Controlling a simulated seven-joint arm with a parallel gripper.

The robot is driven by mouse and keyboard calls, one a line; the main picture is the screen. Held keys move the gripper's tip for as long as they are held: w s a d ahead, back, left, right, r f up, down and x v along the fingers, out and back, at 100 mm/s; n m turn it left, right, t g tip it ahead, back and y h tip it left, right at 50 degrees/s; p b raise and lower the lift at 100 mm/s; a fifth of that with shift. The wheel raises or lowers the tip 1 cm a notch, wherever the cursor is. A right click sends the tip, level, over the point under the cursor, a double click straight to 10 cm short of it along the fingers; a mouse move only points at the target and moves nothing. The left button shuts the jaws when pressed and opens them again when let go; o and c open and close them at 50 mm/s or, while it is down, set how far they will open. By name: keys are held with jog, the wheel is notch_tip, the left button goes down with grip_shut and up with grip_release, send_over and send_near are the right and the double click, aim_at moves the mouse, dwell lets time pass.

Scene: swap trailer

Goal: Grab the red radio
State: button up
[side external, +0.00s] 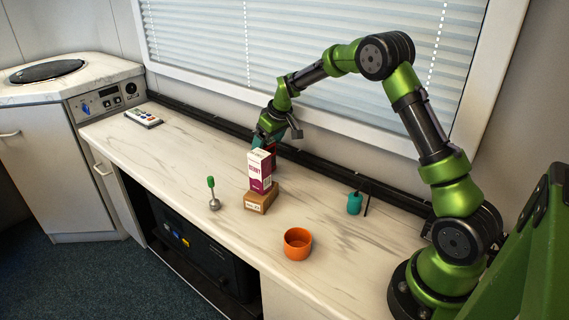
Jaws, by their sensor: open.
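My gripper (266,141) points down at the back of the counter, behind a white and purple carton. It is open. A small red thing (272,149) shows just under it, close to its fingers; it may be the red radio. The carton and my gripper hide most of it, and I cannot tell whether the fingers touch it or stand around it. A teal handset-like thing (354,203) with a dark stick beside it stands at the right of the counter.
The carton (259,172) stands on a brown box (261,199) in front of my gripper. An orange bowl (298,243), a green-handled metal tool (212,193) and a remote (143,118) are on the counter (165,160). A black rail and window blinds lie close behind.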

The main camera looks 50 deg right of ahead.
jog(key=x, duration=0.3)
jog(key=shift+f, duration=0.25)
jog(key=shift+d, duration=0.1)
jog(key=c, duration=1.2)
